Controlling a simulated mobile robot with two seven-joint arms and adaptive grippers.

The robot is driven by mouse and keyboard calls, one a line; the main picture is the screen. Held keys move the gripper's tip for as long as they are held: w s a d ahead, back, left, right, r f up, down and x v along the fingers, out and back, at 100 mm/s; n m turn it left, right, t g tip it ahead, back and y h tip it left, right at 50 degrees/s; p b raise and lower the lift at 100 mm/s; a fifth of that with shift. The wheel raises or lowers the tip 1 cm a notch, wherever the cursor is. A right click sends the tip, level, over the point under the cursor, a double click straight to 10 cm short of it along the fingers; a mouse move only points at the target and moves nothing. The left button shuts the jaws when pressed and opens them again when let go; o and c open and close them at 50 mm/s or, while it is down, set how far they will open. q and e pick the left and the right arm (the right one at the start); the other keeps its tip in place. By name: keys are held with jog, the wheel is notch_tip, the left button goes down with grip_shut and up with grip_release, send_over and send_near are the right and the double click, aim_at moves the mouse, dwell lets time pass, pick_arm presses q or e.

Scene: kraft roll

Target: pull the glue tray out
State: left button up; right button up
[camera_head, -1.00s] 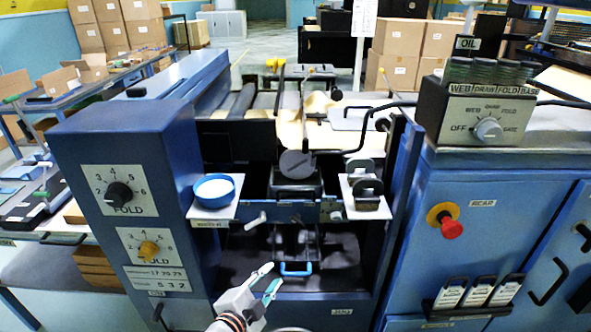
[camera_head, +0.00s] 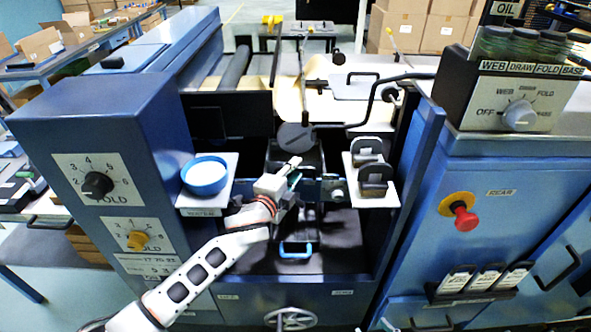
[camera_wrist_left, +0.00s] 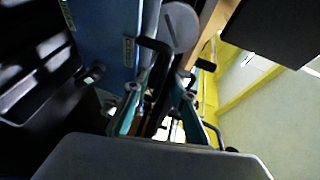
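A light-blue handle (camera_head: 296,250) stands at the front of the dark bay in the middle of the machine. It looks like the glue tray's handle; the tray body is dark and hard to make out. My left gripper (camera_head: 296,170) is above and behind the handle, in front of the bay's crossbar, and is not touching the handle. In the left wrist view my left gripper (camera_wrist_left: 163,105) has its two teal fingers apart, with nothing clearly held between them. A small pale tip at the bottom edge of the head view may be my right gripper (camera_head: 388,325).
A blue-rimmed round dish (camera_head: 205,175) sits on a left shelf, and black holders (camera_head: 372,172) sit on a right shelf. A grey disc (camera_head: 296,137) on a lever hangs above the bay. A red button (camera_head: 465,217) is on the right cabinet. A handwheel (camera_head: 291,319) is below.

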pick_arm(q)
jog(key=shift+w+d+f, duration=0.1)
jog(key=shift+w+d, duration=0.1)
jog(key=shift+w, duration=0.4)
grip_shut()
